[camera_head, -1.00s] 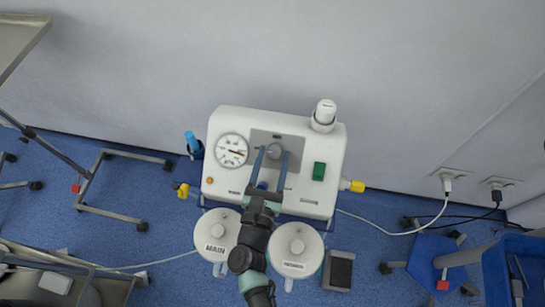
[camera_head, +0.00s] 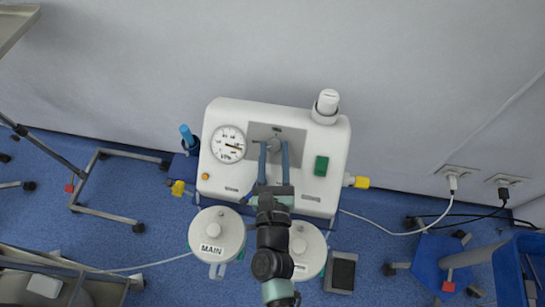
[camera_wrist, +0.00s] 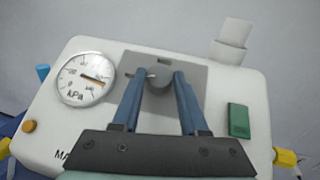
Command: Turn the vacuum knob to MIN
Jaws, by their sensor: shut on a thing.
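The grey vacuum knob (camera_head: 274,145) sits on a grey panel at the top of the white suction unit (camera_head: 232,180). My gripper (camera_head: 274,147) reaches up from below, its two blue fingers on either side of the knob. The wrist view shows the knob (camera_wrist: 160,78) between the fingertips (camera_wrist: 160,76), which are shut on it. A thin pale pointer mark shows at the knob's left, partly hidden by the left finger. Small panel lettering is too blurred to read. The round kPa gauge (camera_head: 229,145) left of the knob has its needle pointing right and slightly down.
A green switch (camera_head: 321,166) is right of the knob, and a white capped cylinder (camera_head: 327,104) stands at the unit's upper right. Two white-lidded canisters, one marked MAIN (camera_head: 212,235), flank my arm below. A pale wall (camera_head: 420,80) is behind the unit.

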